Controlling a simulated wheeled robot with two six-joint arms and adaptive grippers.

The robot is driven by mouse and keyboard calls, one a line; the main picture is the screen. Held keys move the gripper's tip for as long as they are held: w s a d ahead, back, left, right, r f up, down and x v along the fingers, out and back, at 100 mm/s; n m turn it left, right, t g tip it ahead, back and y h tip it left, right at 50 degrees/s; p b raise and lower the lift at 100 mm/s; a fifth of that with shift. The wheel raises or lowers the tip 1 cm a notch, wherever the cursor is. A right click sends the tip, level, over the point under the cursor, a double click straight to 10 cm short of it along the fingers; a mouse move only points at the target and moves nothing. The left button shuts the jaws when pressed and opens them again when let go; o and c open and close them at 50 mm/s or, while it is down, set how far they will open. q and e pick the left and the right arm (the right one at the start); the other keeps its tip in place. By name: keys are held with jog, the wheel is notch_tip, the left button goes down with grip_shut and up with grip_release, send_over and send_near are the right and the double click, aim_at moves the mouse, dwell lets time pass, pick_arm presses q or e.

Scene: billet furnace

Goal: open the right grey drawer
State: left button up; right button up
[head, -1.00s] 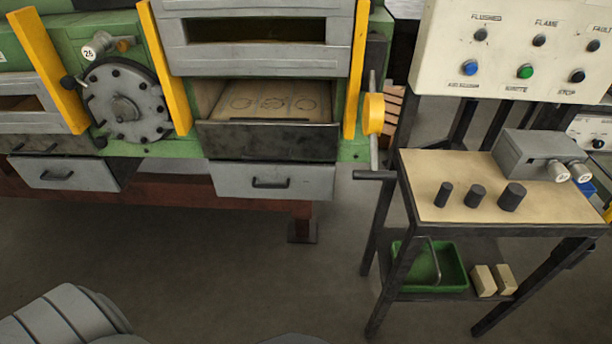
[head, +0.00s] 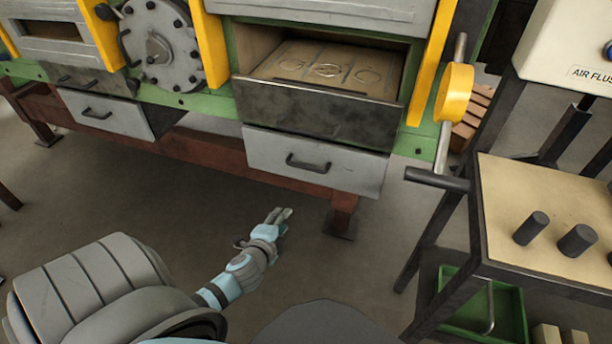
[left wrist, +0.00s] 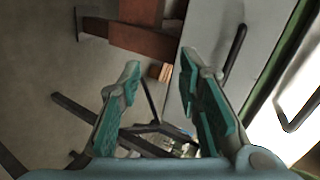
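The right grey drawer (head: 340,172) is below the open furnace chamber, with a dark bar handle (head: 307,164) on its front. No gap shows around its front, and it looks shut. My left gripper (head: 284,215) is below and in front of this drawer, apart from it. In the left wrist view its two fingers (left wrist: 160,75) are spread with nothing between them. A grey drawer front (left wrist: 207,35) with a dark handle is just right of the fingers in that view. My right gripper is in neither view.
A left grey drawer (head: 108,113) shows its dark side. A dark pan front (head: 315,112) sits above the right drawer. A yellow wheel (head: 454,92) with a lever and a table (head: 530,200) stand at right. The floor below the drawers is clear.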

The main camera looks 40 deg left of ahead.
aim_at(306, 169)
pick_arm(q)
jog(key=w+r+m+t+b, duration=0.1)
jog(key=w+r+m+t, duration=0.15)
jog(key=r, duration=0.55)
jog(key=b+x, duration=0.1)
jog(key=x, duration=0.3)
jog(key=b+x, duration=0.1)
jog(key=x, duration=0.4)
jog(key=r+b+x, duration=0.1)
jog(key=x, duration=0.4)
jog(key=shift+w+d, duration=0.15)
jog(key=shift+w, duration=0.2)
grip_shut()
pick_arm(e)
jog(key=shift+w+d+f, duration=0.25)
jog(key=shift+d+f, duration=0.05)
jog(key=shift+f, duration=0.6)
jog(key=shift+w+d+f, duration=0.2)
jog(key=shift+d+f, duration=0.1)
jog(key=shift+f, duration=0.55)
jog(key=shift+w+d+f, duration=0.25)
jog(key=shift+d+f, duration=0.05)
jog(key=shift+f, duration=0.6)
